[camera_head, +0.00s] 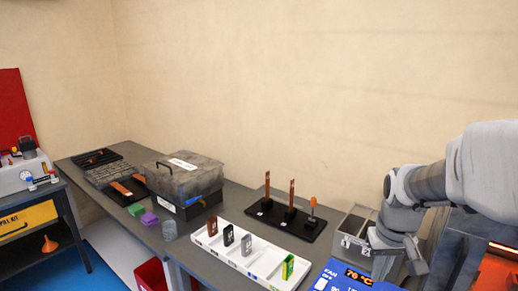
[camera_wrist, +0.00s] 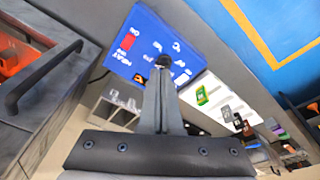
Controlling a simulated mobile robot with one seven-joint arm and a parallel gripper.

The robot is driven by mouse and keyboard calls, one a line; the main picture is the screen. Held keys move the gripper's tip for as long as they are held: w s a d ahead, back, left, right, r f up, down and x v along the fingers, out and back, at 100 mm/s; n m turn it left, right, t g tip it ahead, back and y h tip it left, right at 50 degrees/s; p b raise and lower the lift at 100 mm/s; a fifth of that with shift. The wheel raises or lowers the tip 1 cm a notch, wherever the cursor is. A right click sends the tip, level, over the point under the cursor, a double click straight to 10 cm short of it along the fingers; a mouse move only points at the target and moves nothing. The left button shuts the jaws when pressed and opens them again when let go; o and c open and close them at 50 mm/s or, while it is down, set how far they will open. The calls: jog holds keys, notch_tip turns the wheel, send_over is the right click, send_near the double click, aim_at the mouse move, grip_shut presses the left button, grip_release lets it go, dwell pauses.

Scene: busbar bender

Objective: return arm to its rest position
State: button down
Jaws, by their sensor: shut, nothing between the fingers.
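My arm (camera_head: 437,182) enters the head view from the right edge, bends in front of the wall and drops past the metal box. The gripper's fingers cannot be made out in the head view. In the wrist view my gripper (camera_wrist: 164,64) is shut and empty, its two fingers together and its tips in front of the lower edge of the blue panel. I cannot tell whether the tips touch the panel.
The blue display panel (camera_head: 340,277), open metal box (camera_head: 352,235) and orange-glowing machine (camera_head: 468,252) are close to my arm. A dark handle (camera_wrist: 38,75) is at the wrist view's left. A white tray (camera_head: 228,257) and black stand (camera_head: 284,224) stand further left.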

jog(key=s+a+r+t, duration=0.1)
jog(key=s+a+r, duration=0.3)
jog(key=s, duration=0.3)
jog(key=s+a+r+t, duration=0.2)
jog(key=s+a+r, duration=0.2)
jog(key=s+a, duration=0.3)
jog(key=shift+s+n+t+y, duration=0.3)
jog(key=shift+s+n+y, duration=0.05)
jog(key=shift+n+y, duration=0.05)
jog(key=shift+a, duration=0.1)
